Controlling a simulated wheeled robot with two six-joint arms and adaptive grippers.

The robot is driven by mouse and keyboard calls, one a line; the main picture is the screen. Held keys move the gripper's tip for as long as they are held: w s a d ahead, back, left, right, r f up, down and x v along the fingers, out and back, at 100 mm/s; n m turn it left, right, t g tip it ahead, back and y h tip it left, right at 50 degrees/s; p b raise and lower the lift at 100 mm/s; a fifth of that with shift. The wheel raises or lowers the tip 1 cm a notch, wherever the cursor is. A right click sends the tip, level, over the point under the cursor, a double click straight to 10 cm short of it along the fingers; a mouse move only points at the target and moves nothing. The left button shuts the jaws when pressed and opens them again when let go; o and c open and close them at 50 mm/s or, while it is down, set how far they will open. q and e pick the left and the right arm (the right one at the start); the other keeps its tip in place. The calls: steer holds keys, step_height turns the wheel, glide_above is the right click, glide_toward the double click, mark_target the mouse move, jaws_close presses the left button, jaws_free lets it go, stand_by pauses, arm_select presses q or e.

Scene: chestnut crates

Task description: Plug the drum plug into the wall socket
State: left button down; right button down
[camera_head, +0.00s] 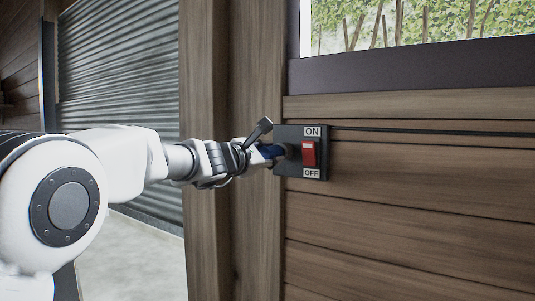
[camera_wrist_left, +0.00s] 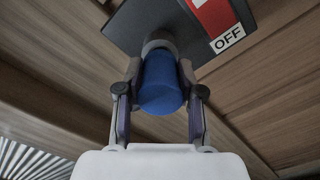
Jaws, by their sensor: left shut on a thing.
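A dark wall socket plate (camera_head: 318,179) with a red switch (camera_head: 309,153) marked ON and OFF is fixed to the wood wall. My left gripper (camera_head: 270,152) is at the plate's left part, shut on the blue drum plug (camera_head: 268,151). In the left wrist view the plug (camera_wrist_left: 160,85) stands between both fingers of the gripper (camera_wrist_left: 160,92). Its far end meets a grey round collar (camera_wrist_left: 158,42) on the plate (camera_wrist_left: 150,18). How deep the plug sits in the socket is hidden. My right gripper is not in view.
A dark cable (camera_head: 430,132) runs right along the wall from the plate. A wood post (camera_head: 230,235) stands left of it, with a corrugated metal shutter (camera_head: 120,80) beyond. A window (camera_head: 420,25) is above.

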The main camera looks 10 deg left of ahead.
arm_select(q)
steer(key=shift+p+x, duration=0.35)
steer(key=shift+x, duration=0.45)
steer(key=c, duration=0.7)
jaws_free()
steer(key=shift+o, duration=0.2)
